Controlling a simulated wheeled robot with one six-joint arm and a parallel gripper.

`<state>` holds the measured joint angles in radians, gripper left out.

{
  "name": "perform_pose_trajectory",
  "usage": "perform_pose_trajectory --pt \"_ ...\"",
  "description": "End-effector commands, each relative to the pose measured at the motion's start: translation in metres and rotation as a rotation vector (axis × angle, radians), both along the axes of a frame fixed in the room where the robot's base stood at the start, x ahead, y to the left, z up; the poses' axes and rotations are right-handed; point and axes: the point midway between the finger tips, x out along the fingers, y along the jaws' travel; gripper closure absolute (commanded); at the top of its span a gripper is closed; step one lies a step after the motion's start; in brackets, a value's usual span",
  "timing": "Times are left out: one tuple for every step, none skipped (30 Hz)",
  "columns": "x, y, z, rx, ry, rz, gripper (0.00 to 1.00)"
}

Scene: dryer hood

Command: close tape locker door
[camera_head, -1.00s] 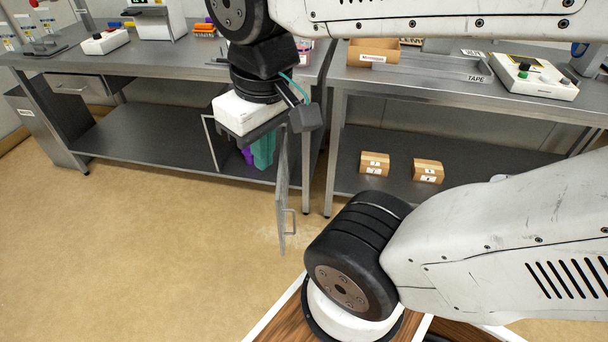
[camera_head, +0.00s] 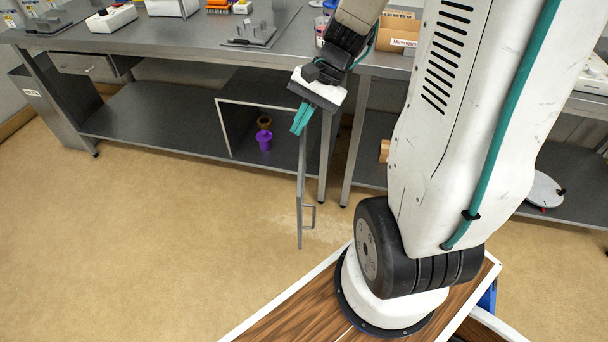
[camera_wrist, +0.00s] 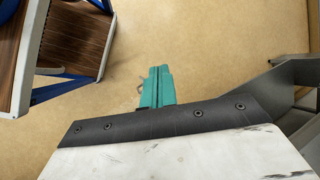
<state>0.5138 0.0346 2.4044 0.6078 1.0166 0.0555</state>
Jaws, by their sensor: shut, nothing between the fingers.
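The open-fronted tape locker (camera_head: 224,130) sits under the bench, with a pale edge around its opening. Its grey door (camera_head: 301,185) stands wide open on the right side, seen almost edge-on and pointing out into the room. The door's bar handle (camera_head: 310,218) is on its right face near the outer end. My gripper (camera_head: 299,122) is shut and empty, its teal fingers near the door's upper hinge end. I cannot tell whether they touch the door. In the wrist view the fingers (camera_wrist: 157,84) are together above floor, with a small grey piece beside them that I cannot identify.
A purple container (camera_head: 264,140) and a brown ring-shaped item (camera_head: 264,122) are inside the locker. A bench leg (camera_head: 355,150) stands right of the door. The bench top (camera_head: 200,45) is above the locker. The floor (camera_head: 150,240) in front and left is clear.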

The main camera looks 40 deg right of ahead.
Motion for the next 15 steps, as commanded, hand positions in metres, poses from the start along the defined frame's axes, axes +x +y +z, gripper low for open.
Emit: perform_pose_trajectory --pt "0.007 -0.017 -0.021 0.047 0.035 -0.101 1.0" --pt "0.011 -0.026 -0.032 0.071 0.05 -0.159 1.0" --pt "0.015 -0.039 -0.047 0.104 0.071 -0.238 1.0" --pt "0.018 -0.048 -0.059 0.127 0.087 -0.297 1.0" --pt "0.02 -0.058 -0.071 0.15 0.102 -0.356 1.0" --pt "0.021 -0.071 -0.088 0.179 0.124 -0.435 1.0" --pt "0.021 -0.08 -0.102 0.201 0.141 -0.495 1.0" --pt "0.021 -0.09 -0.115 0.222 0.156 -0.554 1.0" --pt "0.019 -0.102 -0.132 0.25 0.178 -0.633 1.0" --pt "0.017 -0.111 -0.145 0.269 0.194 -0.689 1.0" --pt "0.015 -0.119 -0.158 0.287 0.21 -0.743 1.0" --pt "0.011 -0.129 -0.175 0.309 0.23 -0.813 1.0" --pt "0.008 -0.135 -0.186 0.325 0.246 -0.859 1.0" --pt "0.005 -0.141 -0.197 0.339 0.26 -0.903 1.0" --pt "0.0 -0.148 -0.21 0.355 0.277 -0.956 1.0"
